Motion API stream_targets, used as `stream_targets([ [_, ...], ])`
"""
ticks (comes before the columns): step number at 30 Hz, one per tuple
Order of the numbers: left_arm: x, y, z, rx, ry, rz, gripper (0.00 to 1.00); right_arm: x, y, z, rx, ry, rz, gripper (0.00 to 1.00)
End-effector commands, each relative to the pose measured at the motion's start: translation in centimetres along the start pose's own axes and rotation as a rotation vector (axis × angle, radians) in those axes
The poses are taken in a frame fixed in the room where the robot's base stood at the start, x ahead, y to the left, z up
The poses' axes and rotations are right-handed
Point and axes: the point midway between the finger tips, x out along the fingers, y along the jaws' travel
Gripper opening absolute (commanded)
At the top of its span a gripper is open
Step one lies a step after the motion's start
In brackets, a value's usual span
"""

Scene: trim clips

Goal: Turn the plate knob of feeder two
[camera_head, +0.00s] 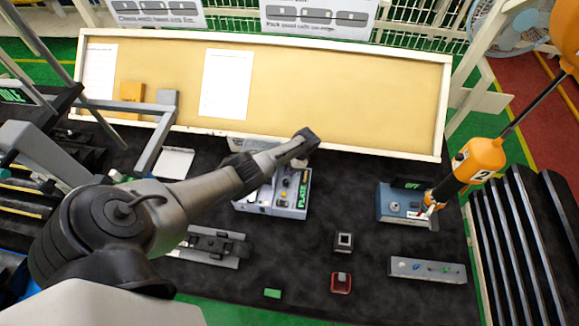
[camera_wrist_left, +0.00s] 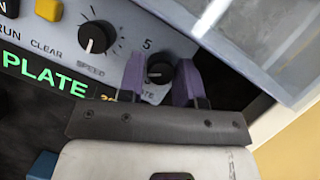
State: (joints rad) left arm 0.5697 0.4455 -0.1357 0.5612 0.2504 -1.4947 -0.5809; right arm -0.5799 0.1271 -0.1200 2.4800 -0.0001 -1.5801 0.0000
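A grey-blue feeder box with a green PLATE label (camera_head: 303,188) stands on the black table in the head view. In the left wrist view its panel carries the PLATE label (camera_wrist_left: 45,75), a black SPEED knob (camera_wrist_left: 97,38) and a smaller dark knob (camera_wrist_left: 159,71) below a "5", its caption partly hidden. My left gripper (camera_head: 305,142) reaches over the far side of the box. In the left wrist view its two purple fingers (camera_wrist_left: 160,78) stand apart, one on each side of the smaller knob. Whether they touch it I cannot tell. My right gripper is not in view.
A second blue box (camera_head: 397,205) stands to the right, with an orange hanging tool marked 2 (camera_head: 472,165) over its right side. A small dark block (camera_head: 343,242), a red-rimmed item (camera_head: 341,283) and a grey tray (camera_head: 428,270) lie nearer. A tan board (camera_head: 330,100) closes the back.

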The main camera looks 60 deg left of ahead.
Motion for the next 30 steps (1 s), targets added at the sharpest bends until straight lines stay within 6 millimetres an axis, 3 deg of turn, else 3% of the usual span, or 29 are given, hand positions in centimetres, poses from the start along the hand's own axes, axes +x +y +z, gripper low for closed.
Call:
stream_targets([
  [9,-0.01,0.02,0.00,0.000,0.000,0.000,0.03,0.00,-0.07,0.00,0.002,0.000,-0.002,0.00],
  [21,0.02,-0.21,-0.01,-0.331,-0.002,0.138,0.03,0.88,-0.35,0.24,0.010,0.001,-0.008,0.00],
  [30,-0.04,-0.22,0.04,-0.366,-0.003,0.151,0.03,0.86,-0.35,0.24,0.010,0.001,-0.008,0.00],
])
